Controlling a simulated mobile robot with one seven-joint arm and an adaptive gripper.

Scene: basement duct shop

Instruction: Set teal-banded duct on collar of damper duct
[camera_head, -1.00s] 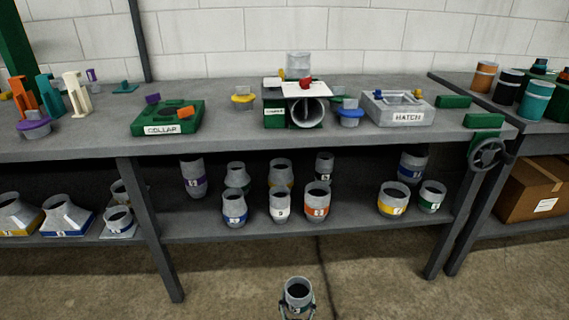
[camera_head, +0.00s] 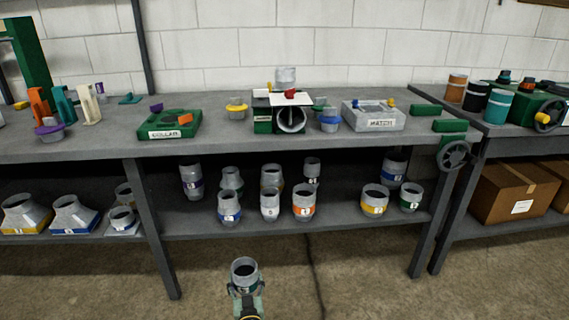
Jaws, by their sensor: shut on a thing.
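A grey open-topped duct (camera_head: 244,269) is held upright low in the head view, in front of the bench. Its band looks dark teal or green, partly hidden by my gripper (camera_head: 246,287), which is shut on it. The damper duct (camera_head: 291,119) stands on the bench top in a green and white fixture, with its round opening facing me and a red handle on top. A grey cylinder (camera_head: 285,76) shows above and behind the fixture; I cannot tell whether it is the collar. The held duct is well apart from the bench.
The bench top (camera_head: 225,133) also carries a green COLLAR block (camera_head: 168,126) and a grey HATCH block (camera_head: 373,117). Several banded ducts stand on the shelf below (camera_head: 335,222). A handwheel (camera_head: 455,155) sticks out at the bench's right front. Open floor lies in front.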

